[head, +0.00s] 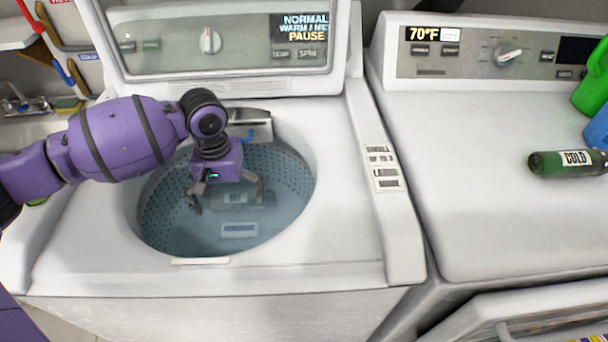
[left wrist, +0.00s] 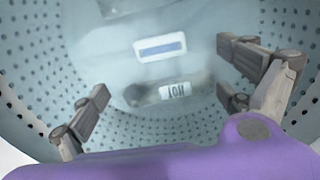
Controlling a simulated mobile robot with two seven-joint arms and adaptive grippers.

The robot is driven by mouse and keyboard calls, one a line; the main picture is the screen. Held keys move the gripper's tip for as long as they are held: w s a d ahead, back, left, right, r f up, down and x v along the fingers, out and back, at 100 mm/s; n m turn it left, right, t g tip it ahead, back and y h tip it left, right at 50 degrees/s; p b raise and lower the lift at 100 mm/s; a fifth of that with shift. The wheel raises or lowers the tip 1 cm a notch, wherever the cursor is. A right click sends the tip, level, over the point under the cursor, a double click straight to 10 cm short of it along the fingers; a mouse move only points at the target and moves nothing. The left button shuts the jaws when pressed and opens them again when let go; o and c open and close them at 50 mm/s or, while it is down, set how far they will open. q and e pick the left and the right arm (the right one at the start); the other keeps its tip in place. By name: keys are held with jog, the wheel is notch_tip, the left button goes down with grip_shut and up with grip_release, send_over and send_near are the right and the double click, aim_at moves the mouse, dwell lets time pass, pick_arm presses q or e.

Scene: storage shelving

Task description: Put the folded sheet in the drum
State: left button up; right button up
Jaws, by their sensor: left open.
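The drum (head: 160,205) is the perforated blue-grey tub of the open left washer; its wall (left wrist: 35,75) fills the left wrist view. My left gripper (head: 228,202) is open over the drum mouth, pointing down, with nothing between its fingers. In the drum lies a pale item with a blue-and-white label (left wrist: 160,47). Beside it is a dark bottle-like item marked HOT (left wrist: 172,91). Both look hazy. I cannot tell for sure whether the pale item is the folded sheet. No other folded sheet is clear in view. My right gripper is not in view.
The raised lid (head: 220,60) stands behind the drum. A second white machine (head: 490,120) on the right has a mostly clear top, with a green bottle marked COLD (head: 568,163) and a green jug (head: 592,88) at its right. A sink (head: 20,103) is at far left.

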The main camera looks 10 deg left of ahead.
pick_arm(q)
jog(key=shift+r, duration=2.4)
